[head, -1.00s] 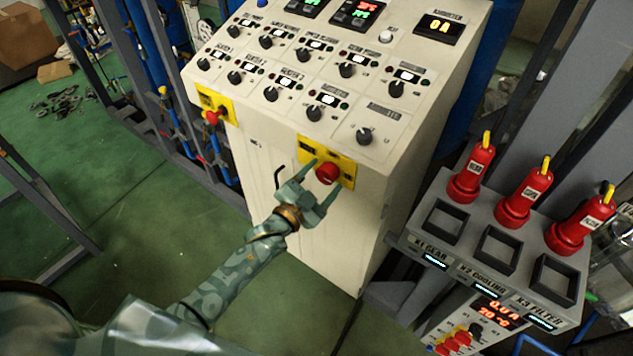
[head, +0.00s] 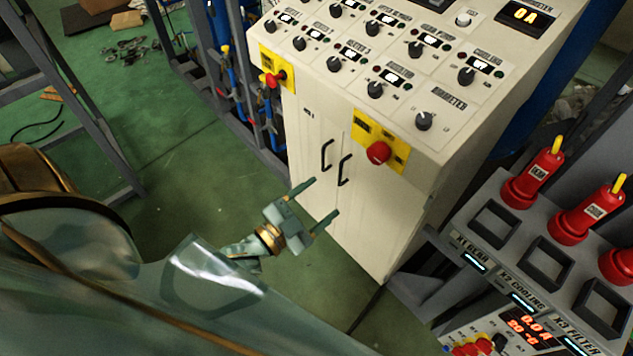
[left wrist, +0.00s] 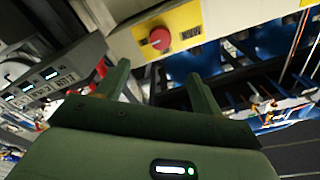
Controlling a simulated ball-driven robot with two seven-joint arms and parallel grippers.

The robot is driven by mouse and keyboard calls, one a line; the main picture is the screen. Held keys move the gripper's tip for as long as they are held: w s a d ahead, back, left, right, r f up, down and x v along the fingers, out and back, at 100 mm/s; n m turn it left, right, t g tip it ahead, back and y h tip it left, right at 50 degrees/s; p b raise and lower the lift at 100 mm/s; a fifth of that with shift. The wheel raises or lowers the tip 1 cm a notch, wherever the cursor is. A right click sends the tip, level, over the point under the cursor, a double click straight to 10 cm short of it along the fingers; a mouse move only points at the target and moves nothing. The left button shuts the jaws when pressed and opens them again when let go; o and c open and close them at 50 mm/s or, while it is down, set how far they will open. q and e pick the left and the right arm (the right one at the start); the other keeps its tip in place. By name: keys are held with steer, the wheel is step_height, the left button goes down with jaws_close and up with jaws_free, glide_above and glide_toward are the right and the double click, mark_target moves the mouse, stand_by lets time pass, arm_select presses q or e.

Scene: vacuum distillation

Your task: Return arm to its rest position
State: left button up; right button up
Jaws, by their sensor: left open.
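My left gripper (head: 325,205) is open and empty in the head view, in front of the lower doors of the cream control cabinet (head: 310,150). It is below and left of the red button (head: 378,152) on its yellow plate, apart from it. In the left wrist view the two green fingers (left wrist: 160,85) are spread with nothing between them, and a red button (left wrist: 160,38) on a yellow plate shows beyond them. My left arm (head: 240,250) comes in from the lower left. My right gripper is not in view.
A second red button (head: 272,80) is on the cabinet's left side. Red plugs (head: 533,178) stand on a grey socket rack (head: 510,255) at the right. Black door handles (head: 345,170) stick out near my gripper. Green floor (head: 200,180) is open at the left.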

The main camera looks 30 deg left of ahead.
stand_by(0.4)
arm_select(q)
steer(key=s+a+f+n+g+y+b, duration=0.1)
steer(key=s+a+f+n+g, duration=0.2)
steer(key=f, duration=0.7)
steer(key=s+f+g+y+b, duration=0.1)
steer(key=s+f+g+y, duration=0.3)
steer(key=f, duration=0.6)
steer(key=s+a+f+n+g+h+b, duration=0.1)
steer(key=s+a+f+n+g, duration=0.1)
steer(key=s+f, duration=0.5)
steer(key=s+f+g+b, duration=0.4)
steer(key=s+f, duration=0.6)
steer(key=f, duration=0.2)
steer(key=s+d+f+n+g+y+b, duration=0.1)
steer(key=s+f+g+b, duration=0.3)
steer(key=s+f, duration=0.6)
step_height(320, 180, down, 2)
steer(key=shift+d+f+n+b, duration=0.15)
steer(key=shift+d+n+b, duration=0.15)
steer(key=shift+b, duration=0.1)
